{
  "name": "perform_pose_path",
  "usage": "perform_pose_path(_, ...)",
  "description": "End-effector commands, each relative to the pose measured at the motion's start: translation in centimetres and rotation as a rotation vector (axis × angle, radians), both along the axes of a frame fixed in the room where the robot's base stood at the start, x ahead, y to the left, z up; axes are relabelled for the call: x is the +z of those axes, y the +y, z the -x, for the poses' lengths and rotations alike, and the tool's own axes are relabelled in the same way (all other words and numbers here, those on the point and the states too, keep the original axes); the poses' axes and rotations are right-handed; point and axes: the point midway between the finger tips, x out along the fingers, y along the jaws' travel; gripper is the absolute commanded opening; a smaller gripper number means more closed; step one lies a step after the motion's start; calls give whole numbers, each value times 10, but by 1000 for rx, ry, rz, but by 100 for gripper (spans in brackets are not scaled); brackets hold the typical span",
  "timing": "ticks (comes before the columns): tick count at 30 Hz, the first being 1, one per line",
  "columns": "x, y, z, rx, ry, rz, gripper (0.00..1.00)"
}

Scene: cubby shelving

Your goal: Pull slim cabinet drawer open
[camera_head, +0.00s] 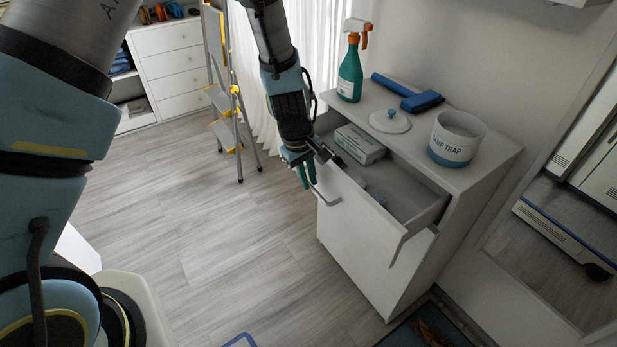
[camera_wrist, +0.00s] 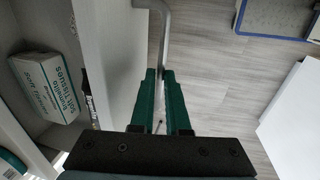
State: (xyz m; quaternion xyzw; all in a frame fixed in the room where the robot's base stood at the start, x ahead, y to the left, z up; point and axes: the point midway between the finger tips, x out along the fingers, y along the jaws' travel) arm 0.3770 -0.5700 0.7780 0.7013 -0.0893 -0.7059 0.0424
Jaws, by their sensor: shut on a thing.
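The slim white cabinet (camera_head: 360,240) stands against the wall at the right. Its top drawer (camera_head: 416,215) is pulled out, so its inside shows. A grey bar handle (camera_head: 327,196) runs along the drawer front; it also shows in the wrist view (camera_wrist: 166,30). My gripper (camera_head: 306,176) is at the far end of the handle, outside the drawer front. In the wrist view its green fingers (camera_wrist: 160,85) are shut on the handle. A tissue box (camera_head: 360,144) lies in the drawer and also shows in the wrist view (camera_wrist: 47,87).
A stepladder (camera_head: 236,110) stands behind. The wooden floor (camera_head: 220,240) before the drawer is clear. A dark mat (camera_head: 400,338) lies near the cabinet's base.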

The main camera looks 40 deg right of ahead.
Motion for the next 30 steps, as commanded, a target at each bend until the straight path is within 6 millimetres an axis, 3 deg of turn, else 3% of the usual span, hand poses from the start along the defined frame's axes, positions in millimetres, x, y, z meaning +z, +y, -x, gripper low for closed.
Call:
perform_pose_path(11,1,-1,-1,0,-1,1,0)
perform_pose_path(12,1,-1,-1,0,-1,1,15)
perform_pose_path(20,0,0,0,0,-1,1,43)
perform_pose_path(30,6,0,-1,-1,-2,2,43)
